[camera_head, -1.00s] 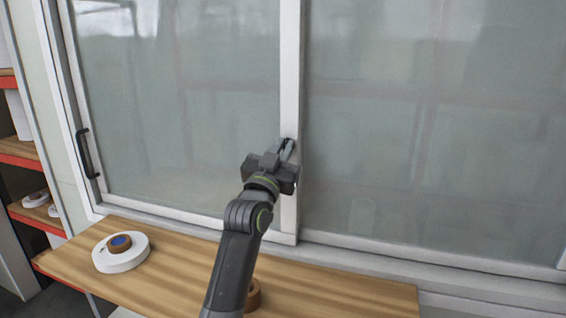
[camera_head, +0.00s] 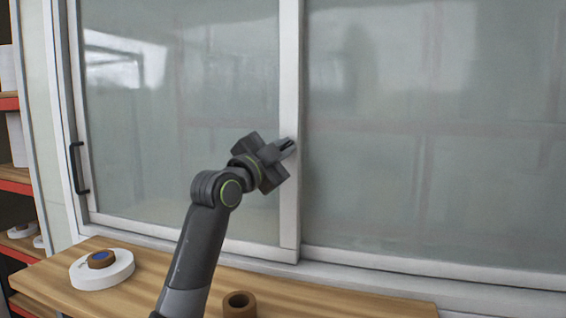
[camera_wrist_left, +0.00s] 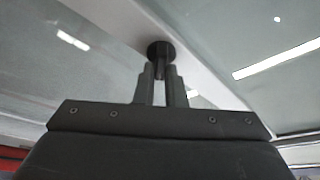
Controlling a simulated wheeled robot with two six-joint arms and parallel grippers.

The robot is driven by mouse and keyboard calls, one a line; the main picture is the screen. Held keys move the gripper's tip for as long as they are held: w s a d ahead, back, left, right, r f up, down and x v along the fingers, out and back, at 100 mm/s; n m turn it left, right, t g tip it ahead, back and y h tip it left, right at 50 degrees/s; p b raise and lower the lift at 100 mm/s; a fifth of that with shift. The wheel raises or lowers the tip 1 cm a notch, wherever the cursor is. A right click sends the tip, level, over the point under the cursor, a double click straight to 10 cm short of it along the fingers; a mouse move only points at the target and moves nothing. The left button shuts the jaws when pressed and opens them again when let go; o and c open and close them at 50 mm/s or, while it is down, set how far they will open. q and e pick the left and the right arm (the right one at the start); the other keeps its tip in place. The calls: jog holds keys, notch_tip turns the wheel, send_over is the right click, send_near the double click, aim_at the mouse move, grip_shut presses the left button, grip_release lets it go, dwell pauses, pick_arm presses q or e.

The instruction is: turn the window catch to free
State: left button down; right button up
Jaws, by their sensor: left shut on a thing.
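The window catch (camera_wrist_left: 160,50) shows in the left wrist view as a dark round base with a narrow lever, on the white middle stile (camera_head: 289,90) of the sliding window. My left gripper (camera_head: 287,146) is at the stile, and in the left wrist view its two fingers (camera_wrist_left: 160,82) are shut on the catch's lever. In the head view the fingers hide most of the catch. The gripper body is tilted, with the arm coming up from the lower left. My right gripper is not in view.
A wooden shelf (camera_head: 340,305) runs below the window. On it are a white disc (camera_head: 118,272) with a brown ring on top and a brown ring (camera_head: 239,304) near my arm. A black handle (camera_head: 77,168) is on the window's left frame. Shelving with red edges stands at far left.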

pick_arm(q)
jog(key=shift+m+g+b, duration=0.4)
jog(key=shift+m, duration=0.8)
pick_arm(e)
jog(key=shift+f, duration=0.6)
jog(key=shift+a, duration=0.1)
pick_arm(q)
jog(key=c, duration=1.5)
grip_release()
jog(key=shift+w+a, duration=0.1)
jog(key=shift+w, duration=0.05)
